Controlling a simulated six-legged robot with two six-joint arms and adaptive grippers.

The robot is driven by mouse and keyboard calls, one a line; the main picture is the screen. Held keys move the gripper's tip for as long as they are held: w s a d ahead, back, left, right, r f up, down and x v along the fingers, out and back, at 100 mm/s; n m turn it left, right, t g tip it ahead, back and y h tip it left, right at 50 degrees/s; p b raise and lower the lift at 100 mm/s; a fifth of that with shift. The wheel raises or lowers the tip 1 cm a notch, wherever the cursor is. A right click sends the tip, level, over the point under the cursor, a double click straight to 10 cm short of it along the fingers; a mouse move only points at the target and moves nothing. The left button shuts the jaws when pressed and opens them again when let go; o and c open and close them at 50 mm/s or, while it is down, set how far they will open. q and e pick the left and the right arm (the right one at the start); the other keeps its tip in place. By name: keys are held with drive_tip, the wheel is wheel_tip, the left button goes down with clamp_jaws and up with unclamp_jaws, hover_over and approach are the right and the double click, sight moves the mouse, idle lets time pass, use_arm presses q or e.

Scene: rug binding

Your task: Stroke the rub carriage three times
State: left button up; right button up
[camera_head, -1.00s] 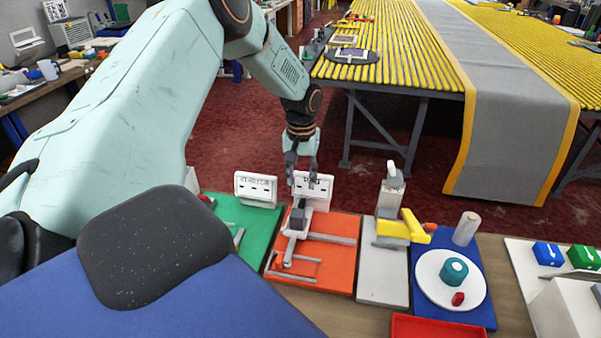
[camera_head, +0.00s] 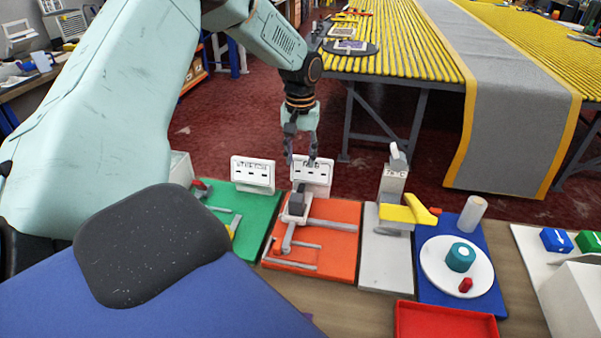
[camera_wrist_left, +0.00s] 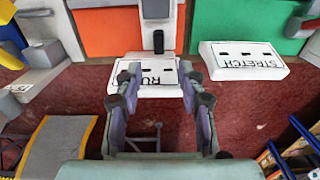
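The rub carriage (camera_head: 297,209), pale with a dark grey block on top, sits on the orange board (camera_head: 335,246) beside grey rails. In the left wrist view its pale body (camera_wrist_left: 158,12) and dark block show at the top, cut by the edge. The white RUB sign (camera_head: 312,176) stands at the board's far edge; it also shows in the left wrist view (camera_wrist_left: 158,88). My left gripper (camera_head: 301,162) points down at the sign, on the far side of the carriage. Its fingers (camera_wrist_left: 158,76) are apart with nothing between them. My right gripper is not seen.
A green board (camera_head: 262,215) with a STRETCH sign (camera_head: 253,174) lies left. A grey stand with a yellow arm (camera_head: 405,211) and a blue board with a white disc (camera_head: 435,275) lie right. A red tray (camera_head: 445,320) is in front. Open floor lies behind.

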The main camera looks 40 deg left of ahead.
sight(302, 186)
use_arm(q)
drive_tip(key=f+b, duration=0.2)
drive_tip(key=shift+w+b, duration=0.2)
drive_tip(key=shift+b, duration=0.2)
wheel_tip(302, 186, down, 8)
drive_tip(key=shift+r+b, duration=0.25)
drive_tip(key=shift+b, duration=0.05)
drive_tip(key=shift+s, duration=0.1)
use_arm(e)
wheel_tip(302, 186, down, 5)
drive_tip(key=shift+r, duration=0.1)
use_arm(q)
drive_tip(key=shift+c, duration=0.4)
clamp_jaws()
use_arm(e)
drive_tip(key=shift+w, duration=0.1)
